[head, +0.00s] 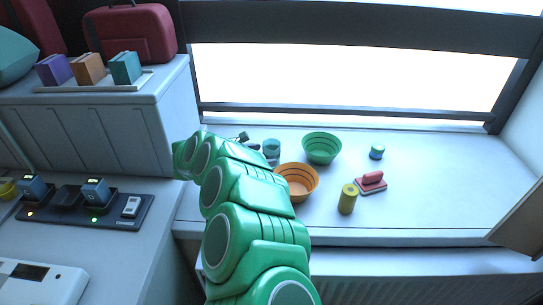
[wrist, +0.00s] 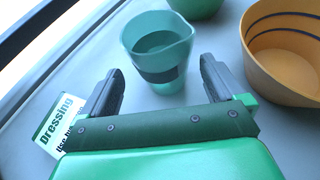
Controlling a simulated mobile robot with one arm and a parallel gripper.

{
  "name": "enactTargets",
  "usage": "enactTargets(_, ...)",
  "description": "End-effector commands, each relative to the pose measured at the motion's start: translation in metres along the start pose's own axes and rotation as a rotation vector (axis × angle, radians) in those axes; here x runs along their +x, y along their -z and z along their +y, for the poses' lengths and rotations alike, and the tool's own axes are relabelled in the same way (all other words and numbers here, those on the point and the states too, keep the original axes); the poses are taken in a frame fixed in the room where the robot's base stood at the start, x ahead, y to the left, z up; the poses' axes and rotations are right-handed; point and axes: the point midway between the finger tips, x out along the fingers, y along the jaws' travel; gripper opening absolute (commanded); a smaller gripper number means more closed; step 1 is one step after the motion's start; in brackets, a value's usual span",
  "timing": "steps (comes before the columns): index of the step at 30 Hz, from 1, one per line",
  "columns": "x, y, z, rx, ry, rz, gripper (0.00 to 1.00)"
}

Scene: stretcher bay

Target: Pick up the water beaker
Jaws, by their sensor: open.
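The water beaker (wrist: 158,48) is a teal cup with a dark band and a pouring lip, standing upright on the white sill. It also shows in the head view (head: 271,147), small and partly hidden, just past the end of my green arm. My gripper (wrist: 158,80) is open and empty. In the wrist view its two dark fingers point toward the beaker, which stands just beyond the fingertips, roughly centred between them. In the head view my gripper (head: 243,138) is hard to make out.
An orange bowl (wrist: 286,50) stands close right of the beaker, with a green bowl (head: 321,147) behind it. A dressing card (wrist: 57,122) lies left of my gripper. A yellow cylinder (head: 347,198) and red-handled brush (head: 371,182) are farther right.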

Motion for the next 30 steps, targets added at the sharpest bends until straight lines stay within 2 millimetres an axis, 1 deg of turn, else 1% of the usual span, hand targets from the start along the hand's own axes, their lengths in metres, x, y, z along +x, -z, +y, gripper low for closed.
enactTargets(10,0.043,0.002,-0.001,0.000,0.001,-0.003,0.96)
enactTargets(13,0.047,0.002,-0.001,0.001,0.000,-0.002,0.96)
enactTargets(18,0.047,0.002,-0.001,0.000,-0.001,-0.001,0.96)
enactTargets(20,0.047,0.002,-0.001,0.000,-0.001,-0.001,0.88)
enactTargets(30,0.046,0.002,-0.001,0.000,-0.001,-0.001,0.36)
